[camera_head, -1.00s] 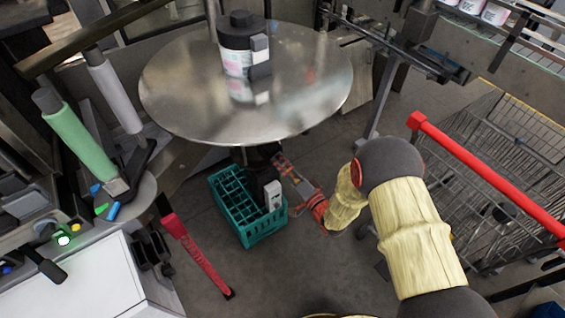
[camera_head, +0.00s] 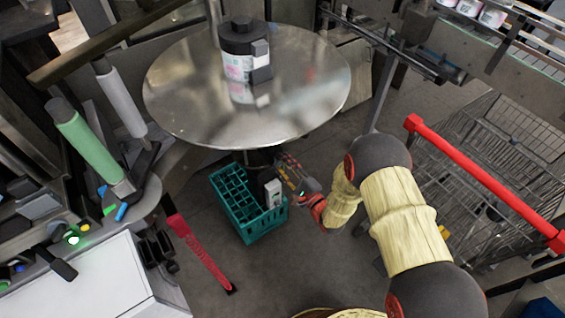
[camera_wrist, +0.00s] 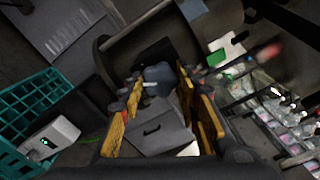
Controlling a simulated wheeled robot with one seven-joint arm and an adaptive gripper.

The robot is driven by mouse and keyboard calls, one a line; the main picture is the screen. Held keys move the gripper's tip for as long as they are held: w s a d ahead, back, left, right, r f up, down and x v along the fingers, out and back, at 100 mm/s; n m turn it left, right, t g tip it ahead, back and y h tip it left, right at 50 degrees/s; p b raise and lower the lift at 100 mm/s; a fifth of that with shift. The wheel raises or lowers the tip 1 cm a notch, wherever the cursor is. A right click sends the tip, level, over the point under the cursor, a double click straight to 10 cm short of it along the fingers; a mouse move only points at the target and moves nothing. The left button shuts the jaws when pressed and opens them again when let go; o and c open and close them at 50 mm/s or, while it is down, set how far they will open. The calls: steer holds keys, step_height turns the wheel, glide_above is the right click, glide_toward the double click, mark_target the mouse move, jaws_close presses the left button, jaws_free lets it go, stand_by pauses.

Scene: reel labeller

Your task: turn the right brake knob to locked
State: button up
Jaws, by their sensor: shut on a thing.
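My gripper (camera_head: 285,168) reaches under the left part of my arm, its far end beneath the round metal disc. In the wrist view, the yellow-orange fingers of my gripper (camera_wrist: 161,84) are shut on a dark grey knob (camera_wrist: 163,76). A short white mark shows on the knob. A dark cylinder-like housing (camera_wrist: 125,45) lies just beyond it. In the head view the disc's edge and my gripper hide the knob, so its setting cannot be read there.
The metal disc (camera_head: 185,95) carries a dark-topped labelled reel (camera_head: 237,67). A teal crate (camera_head: 245,226) stands on the floor close to my gripper. A wire cart with a red handle (camera_head: 480,178) is at right.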

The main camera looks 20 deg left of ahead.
steer(key=m+p, duration=0.1)
steer(key=m, duration=0.4)
steer(key=shift+m+p, duration=0.3)
steer(key=shift+m, duration=0.1)
steer(key=shift+f, duration=0.1)
stand_by(0.3)
steer(key=o, duration=1.2)
steer(key=shift+c, duration=0.2)
steer(key=shift+d, duration=0.1)
steer(key=v, duration=1.1)
steer(key=shift+s+d, duration=0.3)
